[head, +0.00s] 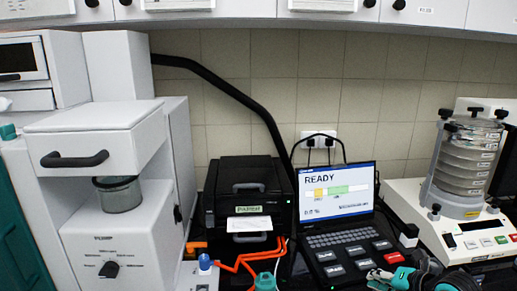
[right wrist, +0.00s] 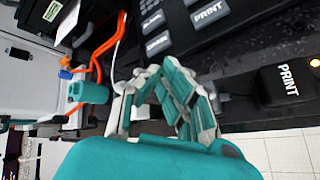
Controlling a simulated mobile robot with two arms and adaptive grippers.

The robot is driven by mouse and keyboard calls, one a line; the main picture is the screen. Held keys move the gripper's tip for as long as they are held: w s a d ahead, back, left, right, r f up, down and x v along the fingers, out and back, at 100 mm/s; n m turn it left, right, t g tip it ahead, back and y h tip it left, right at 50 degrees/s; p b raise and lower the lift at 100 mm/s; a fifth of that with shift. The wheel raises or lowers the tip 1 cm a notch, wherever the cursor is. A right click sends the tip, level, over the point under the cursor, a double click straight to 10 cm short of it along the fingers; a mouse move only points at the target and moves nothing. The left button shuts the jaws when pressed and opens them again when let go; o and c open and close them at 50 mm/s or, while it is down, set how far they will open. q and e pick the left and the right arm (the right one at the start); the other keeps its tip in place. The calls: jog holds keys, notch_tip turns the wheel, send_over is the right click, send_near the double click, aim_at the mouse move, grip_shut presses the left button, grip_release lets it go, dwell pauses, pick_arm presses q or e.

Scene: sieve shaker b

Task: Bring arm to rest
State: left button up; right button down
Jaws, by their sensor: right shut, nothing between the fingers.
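My right gripper (head: 390,280) shows at the bottom edge of the head view, in front of the keypad of the screen unit, partly cut off by the frame. In the right wrist view its teal and grey fingers (right wrist: 160,78) are drawn together with nothing held between them. The large black keys, two marked PRINT, lie beyond the fingers in that view. I cannot tell whether the fingertips touch the unit. My left gripper is not in view.
The screen unit (head: 337,190) reads READY. A black printer (head: 245,199) stands left of it, with orange cables (head: 238,262) and a teal cylinder (head: 265,282) in front. A sieve shaker (head: 468,160) stands right. A white machine (head: 110,190) fills the left.

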jog(key=s+a+r+m+t+y, duration=0.2)
jog(key=s+a+r+m+t, duration=0.1)
jog(key=a+r+m+t, duration=0.25)
jog(key=s+a+r+m+t+y, duration=0.25)
jog(key=a+r+m+t, duration=0.2)
jog(key=a, duration=0.25)
jog(key=s+d+f+m+g+h, duration=0.8)
jog(key=s+f+m+h, duration=0.4)
jog(key=m, duration=0.4)
jog(key=s+a+f+m+g+y, duration=0.1)
jog(key=s+a+f+g, duration=0.3)
jog(key=s, duration=0.5)
jog(key=s+a+f+m+g+y, duration=0.1)
jog(key=s+a+f+g+y, duration=0.1)
jog(key=s+f+g, duration=0.5)
notch_tip(320, 180, down, 24)
jog(key=s+t, duration=0.2)
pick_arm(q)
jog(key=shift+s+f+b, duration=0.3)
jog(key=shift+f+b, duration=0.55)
pick_arm(e)
jog(key=s+d+f+g, duration=0.1)
jog(key=s+d+f, duration=0.2)
jog(key=s+f, duration=1.4)
notch_tip(320, 180, down, 2)
jog(key=shift+s+d+f+n+g, duration=0.1)
jog(key=shift+s+d+n+g, duration=0.1)
jog(key=shift+n+g, duration=0.2)
